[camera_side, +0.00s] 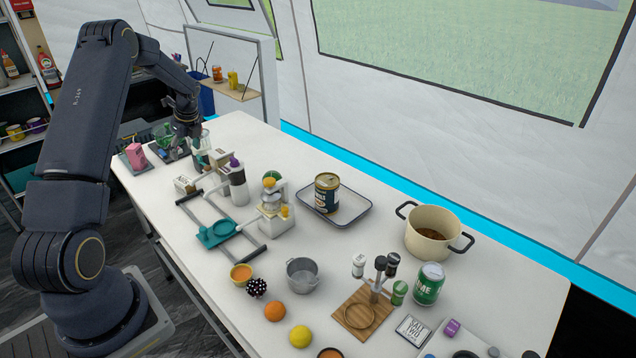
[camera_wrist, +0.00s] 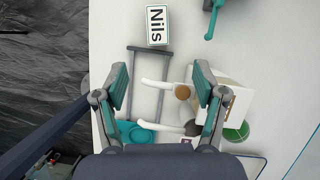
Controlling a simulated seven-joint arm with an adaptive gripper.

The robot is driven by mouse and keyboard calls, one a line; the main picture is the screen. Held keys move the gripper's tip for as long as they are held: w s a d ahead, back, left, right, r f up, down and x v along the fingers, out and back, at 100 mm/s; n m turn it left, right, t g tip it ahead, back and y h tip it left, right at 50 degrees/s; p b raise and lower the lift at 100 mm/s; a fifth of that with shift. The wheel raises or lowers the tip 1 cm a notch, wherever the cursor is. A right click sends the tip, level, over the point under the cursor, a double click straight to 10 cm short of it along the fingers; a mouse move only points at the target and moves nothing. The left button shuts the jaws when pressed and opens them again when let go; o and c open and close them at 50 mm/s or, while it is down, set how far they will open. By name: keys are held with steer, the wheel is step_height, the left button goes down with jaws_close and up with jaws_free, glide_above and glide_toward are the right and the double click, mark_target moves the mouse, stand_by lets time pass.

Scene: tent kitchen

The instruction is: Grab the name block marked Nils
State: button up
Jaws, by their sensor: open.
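The name block marked Nils (camera_wrist: 157,25) is a white block with black letters, at the top of the wrist view. It lies on the white table just beyond the end bar of a dark-railed frame. In the side view a small pale block (camera_side: 184,184) sits by the far end of that frame, its lettering too small to read. In the side view my gripper (camera_side: 187,150) hangs over the far left table end.
The railed frame (camera_wrist: 149,50) holds a teal dish (camera_side: 218,233). A white juicer-like device (camera_side: 276,217) and a grey-white bottle-shaped device (camera_side: 234,182) stand close by. A pink block (camera_side: 135,155) is at the far left. A tray with a can (camera_side: 327,192) and a pot (camera_side: 433,232) stand farther right.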

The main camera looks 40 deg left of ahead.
mark_target(184, 180)
steer(key=x, duration=1.6)
steer(key=shift+s+f, duration=0.25)
steer(key=shift+c, duration=0.3)
steer(key=c, duration=1.2)
